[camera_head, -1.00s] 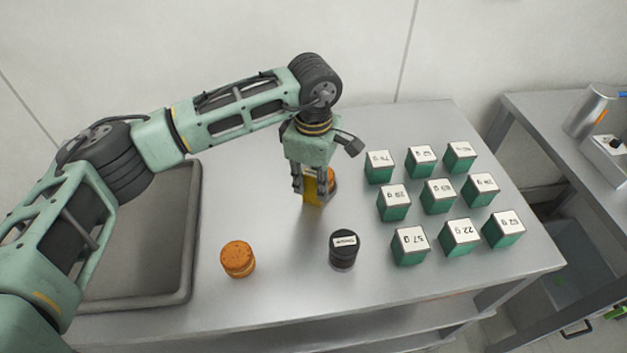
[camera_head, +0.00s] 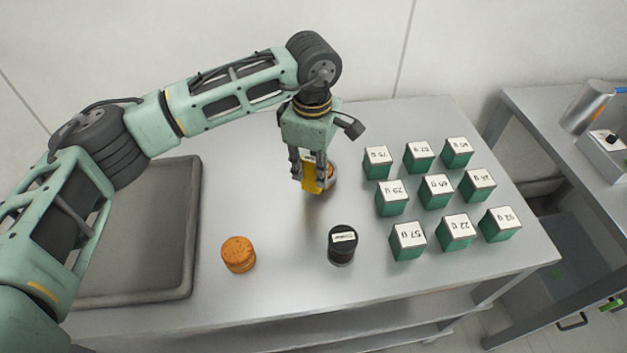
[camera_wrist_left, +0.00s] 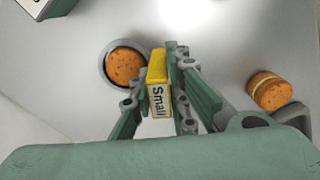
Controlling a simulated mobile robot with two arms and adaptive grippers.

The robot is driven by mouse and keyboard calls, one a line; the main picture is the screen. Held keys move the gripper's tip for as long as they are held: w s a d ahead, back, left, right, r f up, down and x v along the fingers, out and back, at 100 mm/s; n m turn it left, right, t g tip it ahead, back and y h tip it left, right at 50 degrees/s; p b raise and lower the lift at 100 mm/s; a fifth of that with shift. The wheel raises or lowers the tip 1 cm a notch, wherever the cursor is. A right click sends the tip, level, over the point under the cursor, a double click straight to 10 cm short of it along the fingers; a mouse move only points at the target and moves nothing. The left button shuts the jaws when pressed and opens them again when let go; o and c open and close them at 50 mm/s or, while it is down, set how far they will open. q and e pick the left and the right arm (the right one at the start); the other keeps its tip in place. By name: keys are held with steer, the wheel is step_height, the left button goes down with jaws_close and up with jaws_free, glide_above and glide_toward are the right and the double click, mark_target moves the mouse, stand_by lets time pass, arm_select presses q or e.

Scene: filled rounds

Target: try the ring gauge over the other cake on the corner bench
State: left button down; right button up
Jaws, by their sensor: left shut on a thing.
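My left gripper (camera_head: 311,180) is shut on the yellow handle of the ring gauge (camera_head: 311,176); the handle (camera_wrist_left: 157,82) reads "Small" in the left wrist view. The gauge's grey ring (camera_wrist_left: 104,72) frames an orange cake (camera_wrist_left: 126,66) in that view. I cannot tell whether the ring is around the cake or above it. In the head view this cake (camera_head: 330,172) is mostly hidden behind the gripper. A second orange cake (camera_head: 238,254) stands uncovered at the front left of the bench; it also shows at the right of the wrist view (camera_wrist_left: 270,91). My right gripper is not in view.
The steel bench (camera_head: 285,290) has a black labelled pot (camera_head: 342,246) at the front middle. Several green blocks with weight labels (camera_head: 436,191) stand in rows on the right. A grey tray (camera_head: 190,240) lies left. Bare bench lies between the cakes.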

arm_select(q)
steer(key=shift+r+p, duration=1.15)
steer(key=shift+r, duration=2.15)
